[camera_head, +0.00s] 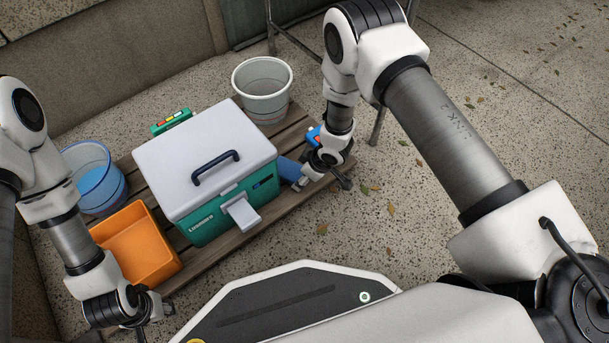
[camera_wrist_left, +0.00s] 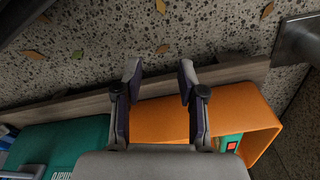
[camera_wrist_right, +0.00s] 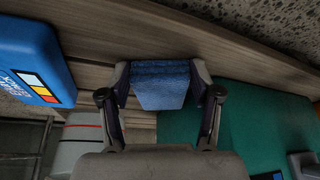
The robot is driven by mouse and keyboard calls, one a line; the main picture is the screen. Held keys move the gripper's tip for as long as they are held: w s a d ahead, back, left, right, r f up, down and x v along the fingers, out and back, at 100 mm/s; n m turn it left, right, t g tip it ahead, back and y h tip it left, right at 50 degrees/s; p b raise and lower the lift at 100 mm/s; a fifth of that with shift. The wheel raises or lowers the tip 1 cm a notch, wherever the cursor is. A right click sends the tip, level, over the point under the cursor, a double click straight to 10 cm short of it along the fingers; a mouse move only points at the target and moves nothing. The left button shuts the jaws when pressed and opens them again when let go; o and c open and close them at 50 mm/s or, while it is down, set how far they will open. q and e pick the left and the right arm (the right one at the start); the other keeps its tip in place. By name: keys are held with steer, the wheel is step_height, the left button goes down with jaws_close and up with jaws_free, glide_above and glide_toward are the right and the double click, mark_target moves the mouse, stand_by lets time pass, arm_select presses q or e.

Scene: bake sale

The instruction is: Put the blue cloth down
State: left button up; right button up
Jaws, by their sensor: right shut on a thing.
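The folded blue cloth (camera_wrist_right: 160,88) is between the two fingers of my right gripper (camera_wrist_right: 162,75), which is shut on it, as the right wrist view shows. In the head view the cloth (camera_head: 289,169) is beside the right side of the green cooler (camera_head: 205,222), above or at the wooden slats; I cannot tell whether it touches them. My right gripper (camera_head: 303,184) hides part of it. My left gripper (camera_wrist_left: 160,85) is open and empty near the orange bin (camera_wrist_left: 163,120); in the head view it is low at the left (camera_head: 150,315).
The slatted wooden platform (camera_head: 296,128) carries the white-lidded cooler, the orange bin (camera_head: 138,243), a blue bucket (camera_head: 100,188) and a pale bucket (camera_head: 262,92). A blue box (camera_wrist_right: 32,62) lies near the cloth. Speckled floor (camera_head: 440,130) with leaves is open to the right.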

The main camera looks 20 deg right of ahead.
steer(key=o, duration=1.2)
steer(key=p+v, duration=0.7)
steer(key=v, duration=0.5)
